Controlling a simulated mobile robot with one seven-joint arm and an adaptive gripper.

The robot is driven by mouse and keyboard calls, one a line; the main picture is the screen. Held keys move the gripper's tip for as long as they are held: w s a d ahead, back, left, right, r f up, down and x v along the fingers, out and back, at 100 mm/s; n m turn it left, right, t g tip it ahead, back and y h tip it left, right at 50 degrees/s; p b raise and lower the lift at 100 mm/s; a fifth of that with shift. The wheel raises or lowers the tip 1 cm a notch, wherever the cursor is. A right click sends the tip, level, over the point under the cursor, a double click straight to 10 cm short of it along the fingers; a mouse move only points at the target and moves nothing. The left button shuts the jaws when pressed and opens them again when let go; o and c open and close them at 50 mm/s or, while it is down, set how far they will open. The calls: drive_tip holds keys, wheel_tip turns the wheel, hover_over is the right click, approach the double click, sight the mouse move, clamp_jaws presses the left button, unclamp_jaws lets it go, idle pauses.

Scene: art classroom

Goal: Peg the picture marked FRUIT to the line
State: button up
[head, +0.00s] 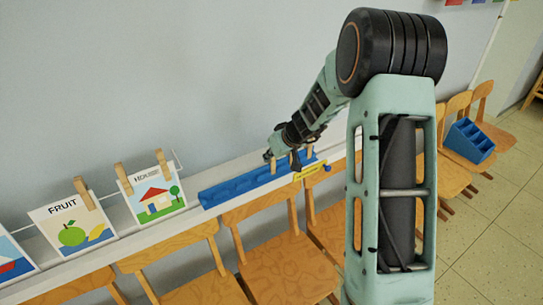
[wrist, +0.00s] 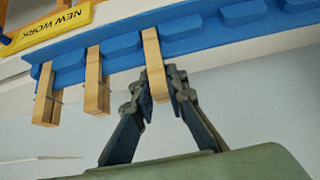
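The picture marked FRUIT (head: 68,228), a white card with a green apple and a banana, hangs tilted at the left of the head view. One wooden peg (head: 84,193) is at its top right corner; I see none at its top left. My gripper (head: 270,155) is far to the right, at a blue rail (head: 232,187) holding wooden pegs. In the wrist view, my gripper (wrist: 158,84) has a fingertip against each side of a wooden peg (wrist: 155,58), which is still in the rail. Two other pegs (wrist: 95,82) (wrist: 46,96) stand beside it.
A house picture (head: 155,195) hangs from two pegs right of FRUIT; a boat picture (head: 12,260) is cut off at the left edge. A yellow NEW WORK label (head: 311,171) is by the rail. Wooden chairs (head: 285,268) line the wall, one bearing a blue container (head: 470,141).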

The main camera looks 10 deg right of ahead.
drive_tip(key=shift+r+p, duration=1.7)
drive_tip(key=shift+r, duration=1.4)
clamp_jaws()
drive_tip(key=shift+s+d+r+b, duration=0.15)
drive_tip(key=shift+s+d+b, duration=0.2)
drive_tip(key=shift+s+b, duration=0.4)
drive_tip(key=shift+s+d+r+b, duration=0.25)
drive_tip(key=shift+s+b, duration=0.25)
drive_tip(key=shift+s, duration=0.3)
drive_tip(key=shift+s+d+r+b, duration=0.1)
drive_tip(key=shift+s+d+b, duration=0.3)
drive_tip(key=shift+s+b, duration=0.35)
